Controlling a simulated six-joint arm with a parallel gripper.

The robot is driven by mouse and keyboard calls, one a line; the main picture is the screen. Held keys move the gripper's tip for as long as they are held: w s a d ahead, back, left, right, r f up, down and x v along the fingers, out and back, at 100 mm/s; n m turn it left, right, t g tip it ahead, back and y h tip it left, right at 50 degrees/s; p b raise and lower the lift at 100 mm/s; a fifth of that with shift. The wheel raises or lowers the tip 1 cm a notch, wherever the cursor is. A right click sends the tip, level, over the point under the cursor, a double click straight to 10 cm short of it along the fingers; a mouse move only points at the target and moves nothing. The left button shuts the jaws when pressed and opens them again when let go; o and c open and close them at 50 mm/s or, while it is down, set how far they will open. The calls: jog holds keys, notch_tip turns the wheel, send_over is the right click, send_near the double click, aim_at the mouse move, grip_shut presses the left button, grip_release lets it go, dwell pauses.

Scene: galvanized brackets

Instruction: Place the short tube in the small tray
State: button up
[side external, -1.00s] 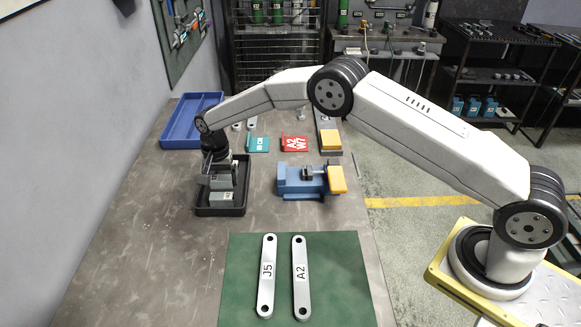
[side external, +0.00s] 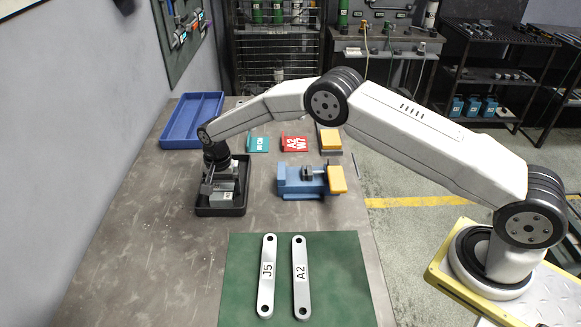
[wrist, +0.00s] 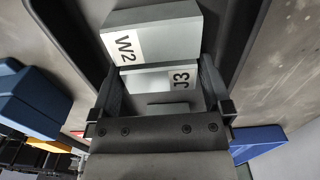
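The small tray (side external: 220,213) is black and stands left of the blue vise; its dark wall (wrist: 232,50) also shows in the wrist view. A grey square tube marked W2 (wrist: 150,32) lies in it and also shows in the side view (side external: 222,197). My gripper (side external: 213,187) points down into the tray. In the wrist view my gripper (wrist: 160,88) has its fingers against both sides of a short grey tube marked J3 (wrist: 160,78), right beside W2. Whether J3 touches the tray floor is hidden.
A blue divided bin (side external: 190,122) stands behind the tray. A blue vise (side external: 300,182) with a yellow block is to the right. Teal (side external: 258,144) and red (side external: 294,143) labelled pieces stand behind it. Two long bars lie on a green mat (side external: 335,270) in front.

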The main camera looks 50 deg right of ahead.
aim_at(226, 186)
jog(key=shift+r, duration=0.1)
notch_tip(226, 186, up, 12)
dwell(0.7)
jog(key=shift+r, duration=0.1)
dwell(0.4)
jog(key=s+d+r+n+t, duration=0.1)
jog(key=s+d+n, duration=0.2)
jog(key=s, duration=0.7)
jog(key=s+d+n, duration=0.3)
jog(key=s+d, duration=0.1)
jog(key=s, duration=0.7)
jog(key=s+d+r+n+t, duration=0.1)
jog(key=s+d+n, duration=0.2)
jog(key=s, duration=0.7)
jog(key=shift+s+d+r+t, duration=0.3)
jog(key=shift+d, duration=0.35)
